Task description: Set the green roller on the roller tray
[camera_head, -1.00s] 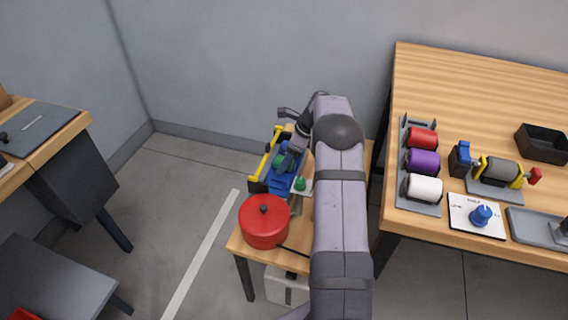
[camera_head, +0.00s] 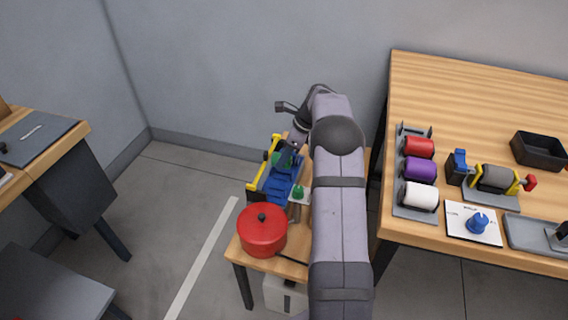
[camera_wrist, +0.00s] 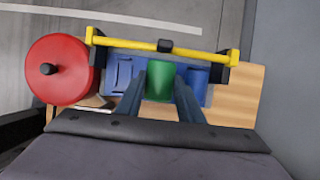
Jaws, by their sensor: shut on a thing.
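The green roller (camera_wrist: 160,80) is between the two fingers of my gripper (camera_wrist: 163,92) in the wrist view. My gripper is shut on it. It is over a blue device with a yellow bar (camera_wrist: 165,47); I cannot tell whether the roller still touches the device. In the head view the green roller (camera_head: 284,158) shows partly at the device's far end, below my wrist. A grey roller tray (camera_head: 414,212) on the large wooden table at right holds a red, a purple and a white roller in a row, with an empty place at its far end.
A red pot (camera_head: 262,232) stands at the near end of the small table, beside the blue device. A white plate with a green knob (camera_head: 298,192) lies near my arm. A grey-and-yellow machine (camera_head: 495,178) and a black bin (camera_head: 540,150) stand right of the tray.

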